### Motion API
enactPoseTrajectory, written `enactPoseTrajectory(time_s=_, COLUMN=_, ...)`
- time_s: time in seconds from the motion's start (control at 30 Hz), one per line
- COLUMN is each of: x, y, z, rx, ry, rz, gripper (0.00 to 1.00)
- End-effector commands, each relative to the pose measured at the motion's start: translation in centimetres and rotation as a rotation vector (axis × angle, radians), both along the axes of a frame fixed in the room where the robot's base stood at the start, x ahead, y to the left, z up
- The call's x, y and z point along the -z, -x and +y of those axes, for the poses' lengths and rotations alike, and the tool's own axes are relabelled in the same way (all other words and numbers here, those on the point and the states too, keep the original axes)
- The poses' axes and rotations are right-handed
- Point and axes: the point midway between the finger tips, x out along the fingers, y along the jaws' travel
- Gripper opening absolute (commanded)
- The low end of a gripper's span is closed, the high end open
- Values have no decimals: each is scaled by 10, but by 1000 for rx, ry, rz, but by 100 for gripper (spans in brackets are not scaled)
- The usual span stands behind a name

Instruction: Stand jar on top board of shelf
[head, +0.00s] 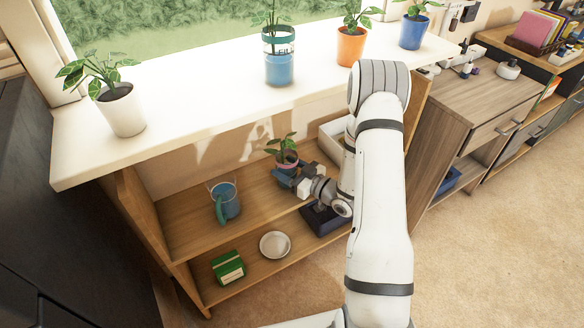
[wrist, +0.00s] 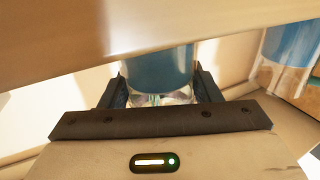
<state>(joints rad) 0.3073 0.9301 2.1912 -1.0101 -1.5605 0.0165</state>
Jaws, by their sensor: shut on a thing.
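My gripper (head: 287,180) is in the shelf's upper opening, below the white sill. In the wrist view my gripper (wrist: 158,92) is shut on a blue jar (wrist: 158,68) with a clear glass end. The jar's other end is hidden behind a pale board edge. In the head view the jar is mostly hidden by the gripper. The shelf's upper board (head: 182,232) is wood. I cannot tell whether the jar touches it.
The lower board (head: 256,275) holds a green box (head: 228,267), a white bowl (head: 275,244) and a dark tray (head: 322,219). A white bin (head: 334,135) is behind my arm. The white sill (head: 190,105) overhangs the shelf and carries several potted plants. Bare board shows between mug and gripper.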

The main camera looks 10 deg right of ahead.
Motion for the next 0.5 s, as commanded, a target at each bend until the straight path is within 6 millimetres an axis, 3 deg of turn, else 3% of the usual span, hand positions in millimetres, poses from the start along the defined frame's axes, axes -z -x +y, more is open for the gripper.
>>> enactPoseTrajectory(time_s=0.07, x=4, y=0, z=0, rx=0, ry=-1, rz=-1, gripper=20)
enactPoseTrajectory(time_s=0.1, x=3, y=0, z=0, rx=0, ry=0, rz=0, gripper=59)
enactPoseTrajectory(time_s=0.33, x=2, y=0, z=0, rx=-1, ry=0, rz=0, gripper=78)
enactPoseTrajectory(time_s=0.5, x=2, y=0, z=1, rx=-1, ry=0, rz=0, gripper=79)
